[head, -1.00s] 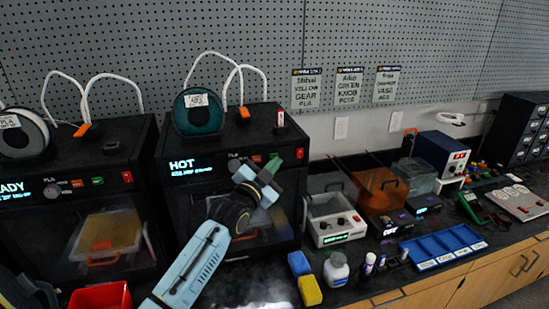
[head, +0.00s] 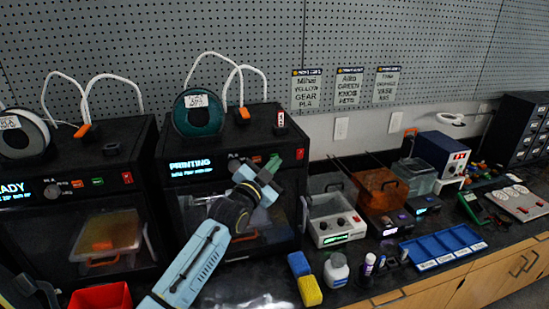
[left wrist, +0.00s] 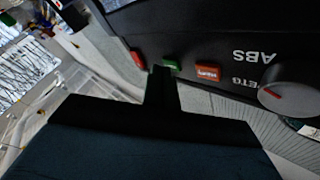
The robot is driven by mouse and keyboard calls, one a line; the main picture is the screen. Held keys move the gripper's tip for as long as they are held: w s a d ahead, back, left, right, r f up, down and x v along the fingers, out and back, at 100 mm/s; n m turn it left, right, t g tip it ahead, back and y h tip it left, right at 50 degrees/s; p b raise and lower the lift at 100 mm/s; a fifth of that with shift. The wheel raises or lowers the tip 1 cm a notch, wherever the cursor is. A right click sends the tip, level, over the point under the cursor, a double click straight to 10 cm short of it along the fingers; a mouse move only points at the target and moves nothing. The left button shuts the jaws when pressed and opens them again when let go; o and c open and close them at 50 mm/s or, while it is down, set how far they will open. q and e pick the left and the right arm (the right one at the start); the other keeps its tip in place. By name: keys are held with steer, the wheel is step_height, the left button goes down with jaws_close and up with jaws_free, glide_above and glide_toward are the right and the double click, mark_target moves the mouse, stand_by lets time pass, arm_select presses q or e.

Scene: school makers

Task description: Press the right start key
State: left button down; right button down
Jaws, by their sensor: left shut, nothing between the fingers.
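The right printer (head: 290,190) is black, and its display (head: 195,165) reads PRINTING. My left gripper (head: 271,163) is shut and empty, with its tips at the right printer's front panel. In the left wrist view the shut fingers (left wrist: 161,76) end beside the green start key (left wrist: 172,65); I cannot tell whether they touch it. A red key (left wrist: 138,58) sits to one side of it, an orange key (left wrist: 208,71) and a selector knob (left wrist: 288,92) to the other. My right gripper is not in view.
The left printer (head: 135,160) stands beside it and its display reads READY. A teal spool (head: 198,113) sits on the right printer.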

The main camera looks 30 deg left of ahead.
arm_select(q)
steer(key=shift+s+d+p, duration=0.3)
steer(key=shift+s+d, duration=0.05)
steer(key=s+d+p, duration=0.3)
steer(key=s+d, duration=0.1)
steer(key=shift+d, duration=0.3)
steer(key=shift+w, duration=0.1)
stand_by(0.9)
